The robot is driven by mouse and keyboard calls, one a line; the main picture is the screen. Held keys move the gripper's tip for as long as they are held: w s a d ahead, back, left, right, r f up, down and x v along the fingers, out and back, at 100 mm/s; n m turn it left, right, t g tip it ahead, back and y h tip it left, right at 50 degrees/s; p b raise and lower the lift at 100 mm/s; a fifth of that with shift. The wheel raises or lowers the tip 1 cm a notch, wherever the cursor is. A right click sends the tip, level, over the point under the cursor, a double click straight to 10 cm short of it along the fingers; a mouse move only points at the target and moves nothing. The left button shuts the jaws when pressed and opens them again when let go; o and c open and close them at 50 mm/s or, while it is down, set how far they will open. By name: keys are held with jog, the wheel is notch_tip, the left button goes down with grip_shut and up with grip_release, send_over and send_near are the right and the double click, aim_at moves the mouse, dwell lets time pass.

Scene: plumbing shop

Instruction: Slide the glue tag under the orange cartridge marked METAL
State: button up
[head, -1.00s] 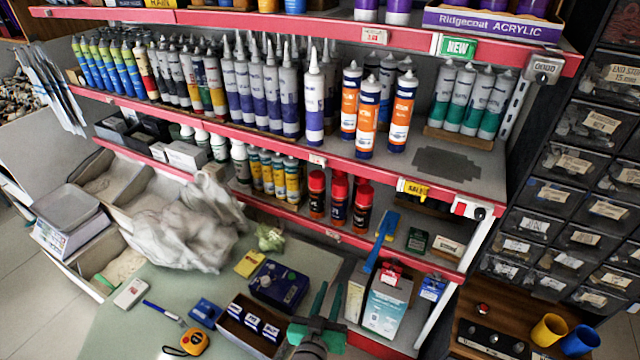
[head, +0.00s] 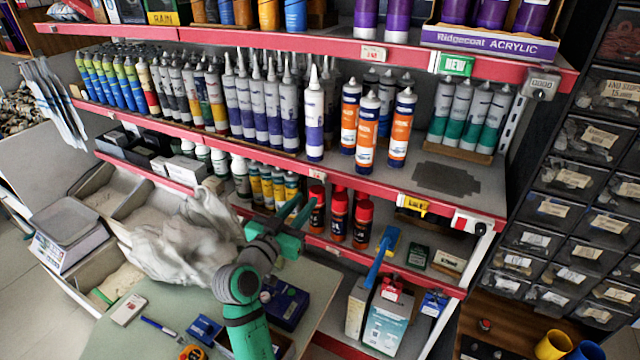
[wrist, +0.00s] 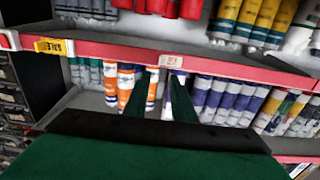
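The yellow tag (head: 412,206), likely the glue tag, sits on the middle shelf's red rail, right of the orange cartridges; its print is too small to read surely. It also shows in the wrist view (wrist: 54,46), which is upside down. Three orange-and-white cartridges stand on that shelf: a front one (head: 367,133), a back-left one (head: 350,115) and a right one (head: 402,128). I cannot read which says METAL. They also show in the wrist view (wrist: 126,85). My gripper (head: 302,209) is open and empty, below and left of them, with its fingers apart in the wrist view (wrist: 160,85).
A white tag (head: 316,173) sits on the same red rail (head: 358,189), left of the yellow one. Red-capped cans (head: 361,222) stand on the shelf below, close to my gripper. Purple cartridges (head: 315,125) stand left of the orange ones. A crumpled plastic bag (head: 190,245) lies at left.

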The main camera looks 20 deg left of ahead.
aim_at(323, 179)
jog(key=w, duration=0.9)
jog(key=shift+w+d, duration=0.35)
jog(key=shift+w, duration=0.05)
grip_shut()
dwell(1.0)
